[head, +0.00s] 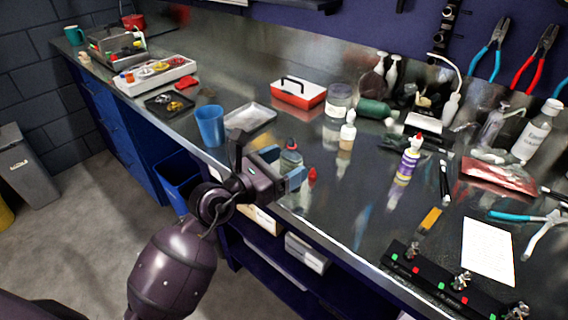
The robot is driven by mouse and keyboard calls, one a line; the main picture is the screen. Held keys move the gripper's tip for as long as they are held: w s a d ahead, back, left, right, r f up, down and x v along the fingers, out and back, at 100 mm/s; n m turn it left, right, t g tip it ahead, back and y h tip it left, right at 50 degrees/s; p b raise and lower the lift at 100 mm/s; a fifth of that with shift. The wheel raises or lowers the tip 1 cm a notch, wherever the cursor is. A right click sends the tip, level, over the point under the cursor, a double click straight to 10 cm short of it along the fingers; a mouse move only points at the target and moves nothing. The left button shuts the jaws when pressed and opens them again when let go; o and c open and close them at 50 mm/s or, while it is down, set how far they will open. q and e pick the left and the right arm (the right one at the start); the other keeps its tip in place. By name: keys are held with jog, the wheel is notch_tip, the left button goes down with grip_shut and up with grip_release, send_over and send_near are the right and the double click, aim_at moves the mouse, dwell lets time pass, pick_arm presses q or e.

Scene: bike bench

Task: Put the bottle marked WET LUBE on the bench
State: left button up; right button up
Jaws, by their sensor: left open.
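No label reading WET LUBE is legible at this size, so I cannot tell which bottle it is. A small clear bottle with a dark red top (291,157) is at the front part of the metal bench (335,205). My left gripper (289,166) is open, its blue-padded fingers close around or just in front of this bottle; I cannot tell whether they touch it. The gripper hides the bottle's lower part. My right gripper is not in view.
A small red cone-shaped piece (312,175) is just right of the fingers. A blue cup (210,126), a metal tray (250,117) and a red-and-white box (298,93) lie behind and left. A white paper (488,251) and a black rail (450,284) are at right.

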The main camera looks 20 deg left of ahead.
pick_arm(q)
jog(key=shift+r, duration=0.25)
jog(key=shift+s+a+f, duration=0.1)
jog(key=shift+s+a, duration=0.1)
jog(key=shift+s, duration=0.1)
jog(key=s+a+f+n+t, duration=0.1)
jog(key=s+a+n, duration=0.2)
jog(key=s, duration=0.3)
jog(key=s+a+n+t, duration=0.1)
jog(key=s+a+n, duration=0.2)
jog(key=s, duration=0.2)
jog(key=s+a+f+n+y, duration=0.25)
jog(key=f+n+y, duration=0.3)
jog(key=n, duration=0.65)
jog(key=s+a+f+n+y, duration=0.2)
jog(key=a+f+n+y, duration=0.15)
jog(key=f+n, duration=0.6)
jog(key=s+d+f+n+g, duration=0.2)
jog(key=s+f+n+g, duration=0.4)
jog(key=n, duration=0.7)
notch_tip(320, 180, down, 5)
jog(key=shift+s+d+r+g, duration=0.15)
jog(key=shift+s+d+g, duration=0.25)
jog(key=shift+s, duration=0.65)
